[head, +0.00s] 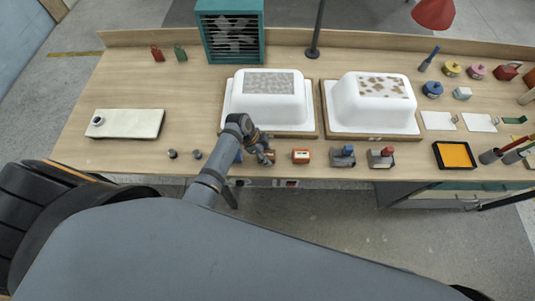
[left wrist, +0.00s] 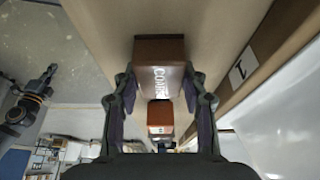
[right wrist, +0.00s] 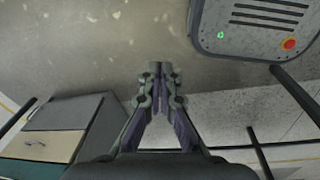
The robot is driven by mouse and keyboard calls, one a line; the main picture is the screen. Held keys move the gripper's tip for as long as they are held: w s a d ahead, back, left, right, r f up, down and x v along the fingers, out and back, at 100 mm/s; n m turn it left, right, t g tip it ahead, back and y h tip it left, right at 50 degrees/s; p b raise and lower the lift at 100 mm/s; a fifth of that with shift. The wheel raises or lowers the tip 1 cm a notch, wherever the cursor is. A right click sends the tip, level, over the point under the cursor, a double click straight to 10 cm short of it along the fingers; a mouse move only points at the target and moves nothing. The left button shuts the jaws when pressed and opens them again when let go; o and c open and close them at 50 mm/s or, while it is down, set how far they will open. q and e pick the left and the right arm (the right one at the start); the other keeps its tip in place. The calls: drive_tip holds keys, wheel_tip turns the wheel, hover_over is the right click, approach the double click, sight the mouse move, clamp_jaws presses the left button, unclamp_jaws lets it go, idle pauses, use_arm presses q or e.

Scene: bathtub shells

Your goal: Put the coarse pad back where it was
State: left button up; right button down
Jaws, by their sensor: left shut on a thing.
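The coarse pad (left wrist: 158,52) is a dark brown block with partly visible white lettering that starts "CO". My left gripper (left wrist: 160,90) has its fingers on both sides of it and is shut on it. In the head view my left gripper (head: 266,153) is at the table's front edge, in front of the left white tub shell (head: 268,103), and mostly hides the pad. My right gripper (right wrist: 159,75) is shut and empty over the floor.
A second white shell (head: 372,108) stands to the right. Two tools with grey bases (head: 343,157) and (head: 381,158) line the front edge. Two small dark knobs (head: 173,154) and (head: 197,155) sit left of my gripper. A pale board (head: 125,124) lies at left, with clear table around it.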

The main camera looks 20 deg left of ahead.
use_arm(q)
drive_tip(key=shift+d+r, duration=0.1)
drive_tip(key=shift+d, duration=0.05)
drive_tip(key=shift+s, duration=0.2)
drive_tip(key=o, duration=1.1)
drive_tip(key=shift+w, duration=0.15)
drive_tip(key=shift+a+r, duration=0.25)
drive_tip(key=shift+r, duration=0.05)
drive_tip(key=v, duration=1.1)
drive_tip(key=shift+r+b, duration=0.25)
drive_tip(key=shift+b, duration=0.1)
use_arm(e)
drive_tip(key=shift+w+f, duration=0.4)
drive_tip(key=shift+w, duration=0.2)
drive_tip(key=shift+a, duration=0.15)
drive_tip(key=shift+s, duration=0.1)
